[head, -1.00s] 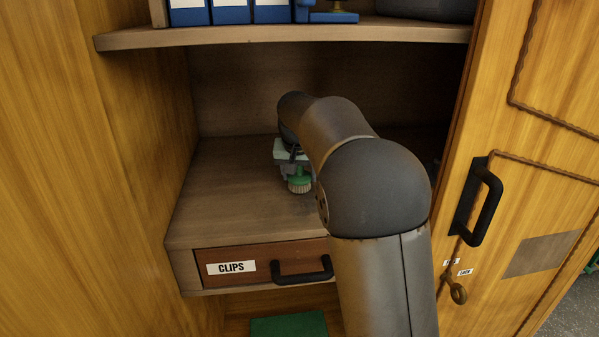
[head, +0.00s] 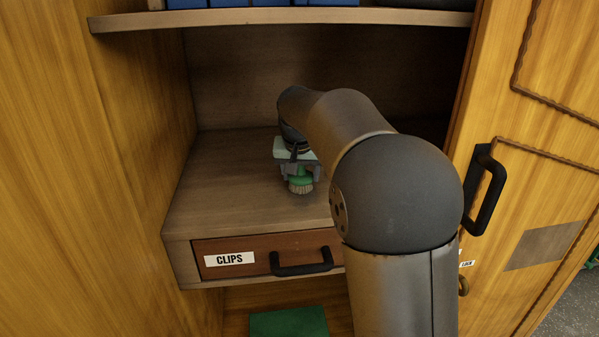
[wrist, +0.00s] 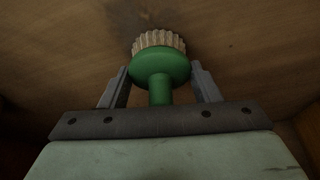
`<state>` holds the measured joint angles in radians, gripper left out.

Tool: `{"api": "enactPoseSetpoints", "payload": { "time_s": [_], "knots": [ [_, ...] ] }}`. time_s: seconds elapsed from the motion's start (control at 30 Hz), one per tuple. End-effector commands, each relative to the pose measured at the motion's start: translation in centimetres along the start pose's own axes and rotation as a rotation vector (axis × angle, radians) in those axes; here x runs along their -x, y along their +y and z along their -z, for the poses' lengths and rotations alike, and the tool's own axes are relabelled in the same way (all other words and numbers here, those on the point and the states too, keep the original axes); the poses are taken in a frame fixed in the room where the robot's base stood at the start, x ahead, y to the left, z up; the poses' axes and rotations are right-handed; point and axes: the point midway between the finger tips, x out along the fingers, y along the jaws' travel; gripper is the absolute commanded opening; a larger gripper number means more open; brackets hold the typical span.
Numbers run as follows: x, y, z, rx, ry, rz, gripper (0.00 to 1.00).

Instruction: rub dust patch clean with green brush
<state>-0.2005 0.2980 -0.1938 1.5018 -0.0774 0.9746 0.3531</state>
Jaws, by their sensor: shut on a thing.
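The green brush (head: 301,182) has a round green head with pale bristles and hangs bristles-down over the wooden shelf above the drawer. My gripper (head: 299,171) is shut on its handle. In the wrist view the brush (wrist: 160,65) sits between the two grey fingers, bristles toward the wood. I cannot tell whether the bristles touch the shelf. A faint darker smudge shows on the wood beyond the bristles in the wrist view. A grey-brown rectangular patch (head: 545,247) shows on the open door at right; I cannot tell whether either is the dust patch.
The drawer marked CLIPS (head: 262,254) is shut under the shelf surface (head: 225,190). An upper shelf (head: 280,19) holds blue items. The cabinet's left wall and the open door (head: 560,100) with its black handle (head: 485,190) flank the space. A green flat thing (head: 288,322) lies below.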

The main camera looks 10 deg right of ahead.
Motion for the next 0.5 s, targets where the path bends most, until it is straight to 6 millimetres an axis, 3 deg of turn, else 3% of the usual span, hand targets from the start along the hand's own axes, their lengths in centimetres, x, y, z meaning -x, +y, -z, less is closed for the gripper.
{"api": "enactPoseSetpoints", "payload": {
  "time_s": [0.5],
  "knots": [
    [0.9, 0.8, -3.0, 0.0, 0.002, 0.0, 0.28]
  ]
}}
